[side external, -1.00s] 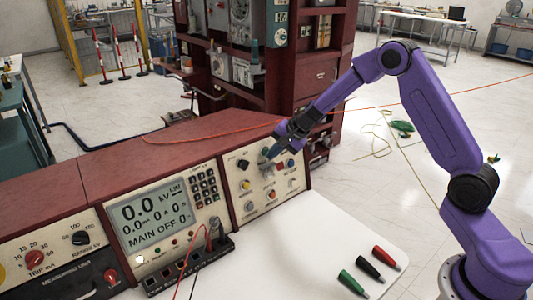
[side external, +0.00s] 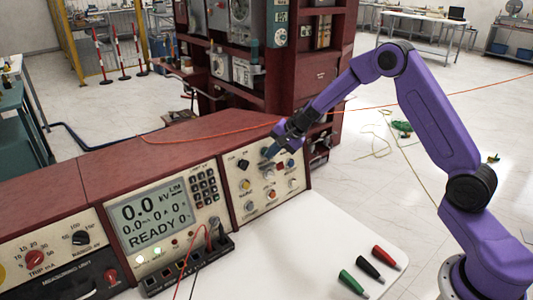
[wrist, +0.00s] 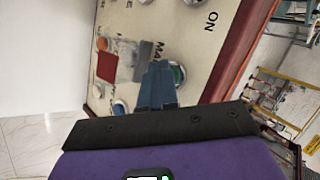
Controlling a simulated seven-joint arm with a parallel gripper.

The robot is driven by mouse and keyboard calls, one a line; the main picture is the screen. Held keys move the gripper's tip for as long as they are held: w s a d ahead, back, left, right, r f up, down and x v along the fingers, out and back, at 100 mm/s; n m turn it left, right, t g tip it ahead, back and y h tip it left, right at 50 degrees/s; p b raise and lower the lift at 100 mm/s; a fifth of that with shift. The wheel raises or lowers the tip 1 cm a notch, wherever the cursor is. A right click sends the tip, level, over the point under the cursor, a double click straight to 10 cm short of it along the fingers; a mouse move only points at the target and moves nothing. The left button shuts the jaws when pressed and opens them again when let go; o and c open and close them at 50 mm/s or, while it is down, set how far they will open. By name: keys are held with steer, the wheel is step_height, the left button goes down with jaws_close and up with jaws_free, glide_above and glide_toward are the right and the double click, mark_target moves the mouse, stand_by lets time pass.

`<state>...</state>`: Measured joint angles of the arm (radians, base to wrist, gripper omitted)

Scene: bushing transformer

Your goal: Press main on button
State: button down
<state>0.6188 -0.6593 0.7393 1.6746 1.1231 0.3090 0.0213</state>
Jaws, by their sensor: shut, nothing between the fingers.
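The beige control panel (side external: 236,196) is the right section of the console in the side view. My gripper (side external: 268,153) is shut and empty, its blue fingers pointing down at the panel's upper middle. In the wrist view the closed fingertips (wrist: 157,68) are at a green button (wrist: 179,74) in a metal ring, overlapping its left part. The lettering beside it is partly hidden and begins "MA". The fingers look at or very near the button; contact is hard to confirm. The display (side external: 150,219) reads "0.0 kV" and "READY".
A red square (wrist: 107,67), an orange button (wrist: 102,44) and a blue-ringed knob (wrist: 120,108) are close by. A keypad (side external: 204,188) is left of the panel. Green, black and red plugs (side external: 386,257) lie on the white tabletop (side external: 300,240).

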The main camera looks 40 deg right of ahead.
steer(key=shift+s, duration=0.1)
stand_by(0.3)
steer(key=shift+s+r, duration=0.2)
steer(key=shift+s, duration=0.55)
steer(key=shift+s+r, duration=0.2)
steer(key=shift+s, duration=0.6)
steer(key=shift+s+r, duration=0.2)
steer(key=shift+s, duration=0.65)
steer(key=shift+s+r, duration=0.2)
steer(key=shift+s, duration=0.6)
